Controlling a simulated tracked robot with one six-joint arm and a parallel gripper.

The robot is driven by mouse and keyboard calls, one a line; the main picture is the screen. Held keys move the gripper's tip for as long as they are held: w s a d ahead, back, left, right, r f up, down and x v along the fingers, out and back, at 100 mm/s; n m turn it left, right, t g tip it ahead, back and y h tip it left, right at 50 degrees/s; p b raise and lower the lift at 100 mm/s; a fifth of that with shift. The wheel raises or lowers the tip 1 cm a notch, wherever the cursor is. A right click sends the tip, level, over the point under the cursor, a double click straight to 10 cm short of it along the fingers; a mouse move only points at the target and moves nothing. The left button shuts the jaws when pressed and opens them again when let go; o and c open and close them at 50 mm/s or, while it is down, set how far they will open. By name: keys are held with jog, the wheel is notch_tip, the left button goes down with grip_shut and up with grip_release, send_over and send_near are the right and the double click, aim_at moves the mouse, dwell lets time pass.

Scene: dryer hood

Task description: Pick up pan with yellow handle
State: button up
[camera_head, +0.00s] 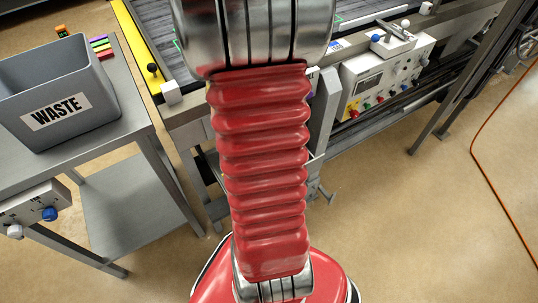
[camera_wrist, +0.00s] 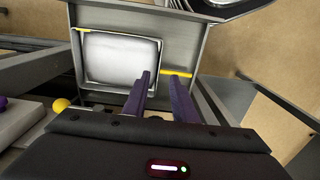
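In the wrist view, a shallow square pan (camera_wrist: 122,62) with a pale, shiny inside lies ahead of my gripper, within a grey frame. A yellow bar (camera_wrist: 177,73), which looks like its handle, sticks out to the right of it. My gripper (camera_wrist: 162,78) has two purple fingers standing apart with nothing seen held between them. The left fingertip overlaps the pan's right edge in the picture. The right fingertip is just below the yellow bar. I cannot tell whether either touches. In the head view my arm hides the gripper, and the pan is not seen.
In the head view, a grey WASTE bin (camera_head: 55,92) stands on a metal table at left. A conveyor (camera_head: 160,35) with a yellow edge runs behind my arm. A control box (camera_head: 385,75) is at right. Open floor (camera_head: 420,200) lies at lower right.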

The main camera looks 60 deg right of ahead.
jog(key=shift+f, duration=4.2)
jog(key=shift+f, duration=2.6)
grip_shut()
